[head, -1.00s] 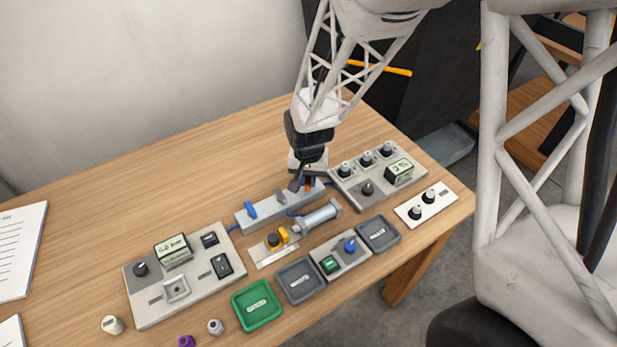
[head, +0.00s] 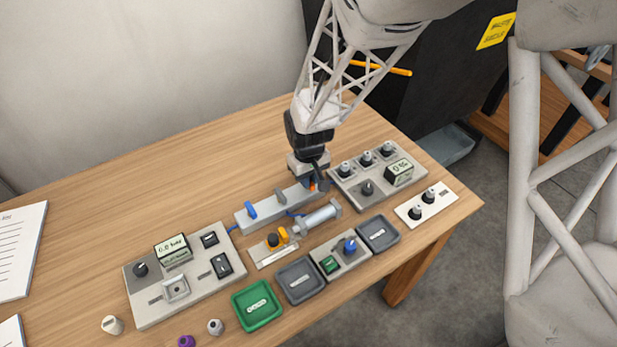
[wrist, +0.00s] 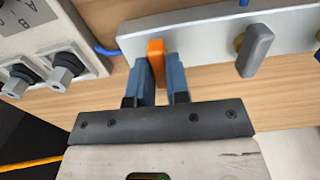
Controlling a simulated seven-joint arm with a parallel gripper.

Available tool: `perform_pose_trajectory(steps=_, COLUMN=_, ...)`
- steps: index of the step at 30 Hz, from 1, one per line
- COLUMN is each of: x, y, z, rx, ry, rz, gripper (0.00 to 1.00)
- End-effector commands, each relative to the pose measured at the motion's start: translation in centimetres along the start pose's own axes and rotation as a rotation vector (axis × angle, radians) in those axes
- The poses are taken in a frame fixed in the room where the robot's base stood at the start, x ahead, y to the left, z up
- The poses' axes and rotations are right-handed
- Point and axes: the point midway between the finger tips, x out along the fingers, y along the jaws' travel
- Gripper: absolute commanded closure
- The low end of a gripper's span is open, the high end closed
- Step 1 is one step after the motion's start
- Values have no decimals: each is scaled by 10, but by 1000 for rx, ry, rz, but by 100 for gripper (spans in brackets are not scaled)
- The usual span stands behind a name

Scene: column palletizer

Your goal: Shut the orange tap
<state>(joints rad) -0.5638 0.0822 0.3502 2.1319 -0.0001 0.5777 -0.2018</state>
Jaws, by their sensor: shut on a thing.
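The orange tap (head: 313,188) is the rightmost handle on a light grey manifold bar (head: 268,212). In the wrist view the orange handle (wrist: 156,52) stands between the two blue fingers of my gripper (wrist: 161,75). The fingers are shut on the handle, with one on each side of it. In the head view my gripper (head: 313,180) comes down over the right end of the bar and hides much of the orange tap. A grey tap (head: 280,196) and a blue tap (head: 250,209) stand further left on the bar.
A panel with several black knobs (head: 380,172) stands close to the right of my gripper. A grey cylinder (head: 318,217) lies just in front of the bar. A left panel (head: 190,275) has a small display. The table behind the bar is clear.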

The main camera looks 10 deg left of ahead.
Motion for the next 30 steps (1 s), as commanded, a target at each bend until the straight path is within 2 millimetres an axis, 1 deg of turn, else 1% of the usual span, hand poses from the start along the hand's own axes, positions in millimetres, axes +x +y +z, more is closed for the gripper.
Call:
perform_pose_trajectory(steps=6, x=-1, y=0, z=0, rx=-35, ry=1, rz=0, gripper=100)
perform_pose_trajectory(steps=15, x=-1, y=0, z=0, rx=-36, ry=1, rz=0, gripper=100)
perform_pose_trajectory(steps=16, x=-1, y=0, z=0, rx=-36, ry=1, rz=0, gripper=83)
perform_pose_trajectory(steps=18, x=-1, y=0, z=0, rx=-36, ry=1, rz=0, gripper=72)
perform_pose_trajectory(steps=21, x=0, y=0, z=0, rx=-36, ry=1, rz=0, gripper=58)
perform_pose_trajectory(steps=30, x=-1, y=0, z=0, rx=-35, ry=1, rz=0, gripper=58)
